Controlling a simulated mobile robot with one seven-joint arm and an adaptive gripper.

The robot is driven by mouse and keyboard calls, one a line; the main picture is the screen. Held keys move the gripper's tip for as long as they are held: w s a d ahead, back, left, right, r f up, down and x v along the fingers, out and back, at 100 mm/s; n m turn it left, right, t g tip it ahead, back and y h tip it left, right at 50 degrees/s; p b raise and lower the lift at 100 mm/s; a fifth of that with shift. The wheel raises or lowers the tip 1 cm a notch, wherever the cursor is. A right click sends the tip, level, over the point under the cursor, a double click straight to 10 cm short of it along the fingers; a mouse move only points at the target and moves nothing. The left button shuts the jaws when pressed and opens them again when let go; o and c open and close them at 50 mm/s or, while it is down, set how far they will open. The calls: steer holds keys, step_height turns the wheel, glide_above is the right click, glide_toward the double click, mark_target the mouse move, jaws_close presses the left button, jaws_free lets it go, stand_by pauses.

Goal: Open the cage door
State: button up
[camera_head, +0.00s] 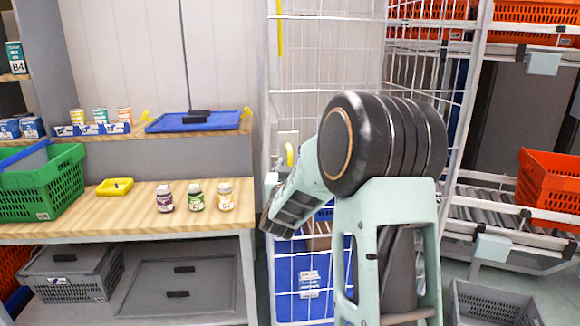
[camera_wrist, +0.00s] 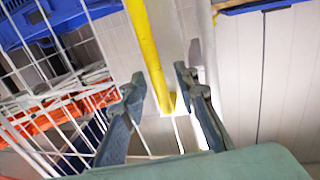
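The cage (camera_head: 268,100) is a tall white wire-mesh frame in the middle of the head view, behind my arm. A yellow strip (camera_head: 280,30) runs down its left edge at the top. A small yellow part (camera_head: 290,154) shows lower on that side. In the wrist view, my gripper (camera_wrist: 159,77) has its two blue-grey fingers spread apart. A yellow bar (camera_wrist: 148,50) runs down between them, its lower end near the fingertips. I cannot tell whether a finger touches it. My arm hides much of the cage and its door edge in the head view.
A wooden workbench (camera_head: 90,202) with three jars (camera_head: 196,196) stands to the left. A rack with orange totes (camera_head: 552,180) stands to the right. A grey crate (camera_head: 490,305) is on the floor at lower right. Blue crates (camera_head: 300,285) sit inside the cage.

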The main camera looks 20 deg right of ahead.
steer(key=shift+w+d, duration=0.2)
steer(key=shift+w, duration=0.05)
steer(key=shift+c, duration=0.5)
jaws_close()
